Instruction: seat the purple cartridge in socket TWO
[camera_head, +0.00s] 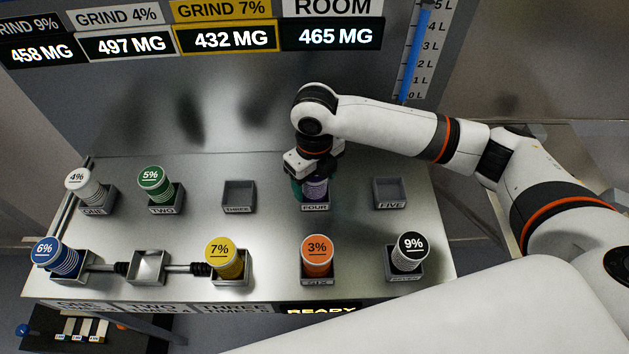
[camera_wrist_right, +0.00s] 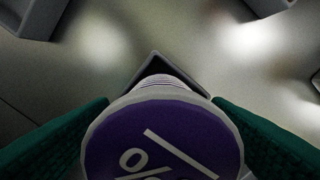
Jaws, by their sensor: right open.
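The purple cartridge (camera_head: 317,188) stands upright in the back-row holder labelled FOUR (camera_head: 315,208). My right gripper (camera_head: 310,180) is over it from above, with its green finger pads on either side. In the right wrist view, the cartridge's purple top (camera_wrist_right: 163,145) with a white percent mark lies between the two open green fingers (camera_wrist_right: 160,130). Whether the pads touch it cannot be told. My left gripper is not in view.
White 4% (camera_head: 85,186) and green 5% (camera_head: 155,185) cartridges stand back left. Holders THREE (camera_head: 238,195) and FIVE (camera_head: 390,192) are empty. Orange 3% (camera_head: 317,257) and black 9% (camera_head: 410,251) cartridges stand front right. Dark connectors (camera_head: 196,268) flank socket TWO.

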